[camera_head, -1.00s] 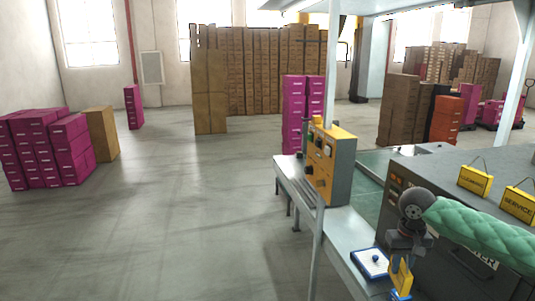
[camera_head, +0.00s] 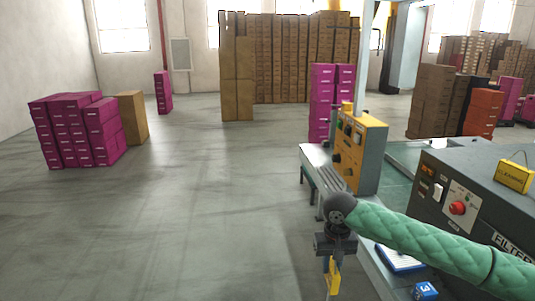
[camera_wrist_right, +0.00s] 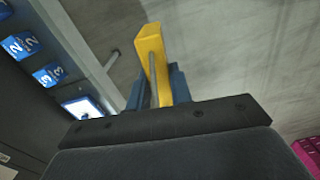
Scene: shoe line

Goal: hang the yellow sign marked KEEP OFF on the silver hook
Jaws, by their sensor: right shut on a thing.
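My right gripper (camera_head: 331,268) is low in the centre right of the head view, in front of the machine line and over its left side. It is shut on a yellow sign (camera_head: 334,281). In the right wrist view the yellow sign (camera_wrist_right: 151,52) shows edge-on between the blue fingers of my right gripper (camera_wrist_right: 158,88). Its lettering cannot be read in either view. I cannot make out the silver hook in these frames. My left gripper is not in view.
A grey machine with a red button (camera_head: 457,208) stands at right, with another yellow sign (camera_head: 514,177) on top. A yellow-fronted control box (camera_head: 359,150) stands on the line. Magenta boxes (camera_head: 75,130) are stacked at left. The floor (camera_head: 190,210) between is clear.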

